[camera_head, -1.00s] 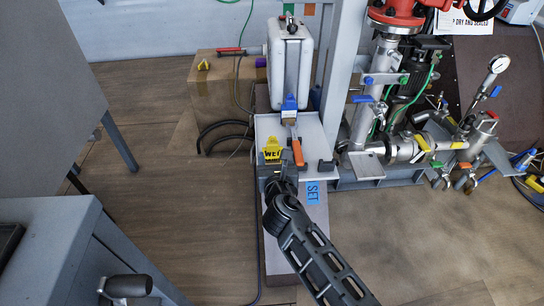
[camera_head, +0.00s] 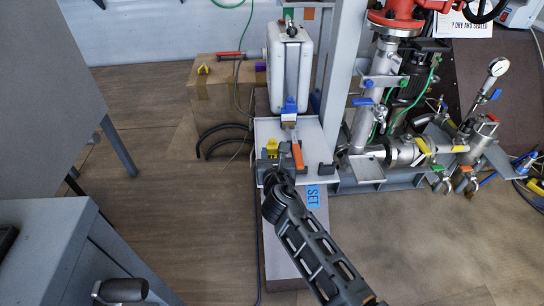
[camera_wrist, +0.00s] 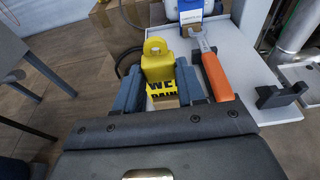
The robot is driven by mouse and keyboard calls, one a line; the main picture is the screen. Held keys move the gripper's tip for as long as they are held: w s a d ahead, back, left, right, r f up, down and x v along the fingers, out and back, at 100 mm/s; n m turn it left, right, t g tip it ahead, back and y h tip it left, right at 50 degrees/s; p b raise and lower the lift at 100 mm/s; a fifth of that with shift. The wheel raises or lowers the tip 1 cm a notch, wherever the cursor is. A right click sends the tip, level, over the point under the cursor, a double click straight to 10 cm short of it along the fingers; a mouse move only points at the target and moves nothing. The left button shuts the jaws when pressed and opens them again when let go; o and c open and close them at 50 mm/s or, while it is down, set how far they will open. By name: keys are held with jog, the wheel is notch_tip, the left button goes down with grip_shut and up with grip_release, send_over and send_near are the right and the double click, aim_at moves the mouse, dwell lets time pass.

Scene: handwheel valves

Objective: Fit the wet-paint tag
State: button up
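The yellow wet-paint tag (camera_wrist: 157,66) stands at the left front of the grey shelf, a looped top above a block and a lettered plate. In the wrist view my gripper (camera_wrist: 160,84) has one blue-grey finger on each side of the block, very close to it. I cannot tell whether both fingers press on it. The right finger covers the ends of the words. In the head view the tag (camera_head: 272,147) shows only its upper part, with my gripper (camera_head: 275,162) hiding its plate.
An orange-handled tool (camera_wrist: 217,75) lies just right of my right finger. A black bracket (camera_wrist: 281,95) stands farther right on the shelf (camera_head: 314,135). A white canister (camera_head: 291,70) is behind. Pipework with valves (camera_head: 402,150) stands to the right, and a grey table (camera_head: 50,240) at lower left.

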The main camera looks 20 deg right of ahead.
jog(key=c, duration=0.5)
jog(key=shift+r, duration=0.1)
jog(key=shift+c, duration=0.2)
notch_tip(320, 180, up, 6)
jog(key=p, duration=0.6)
jog(key=shift+p, duration=0.35)
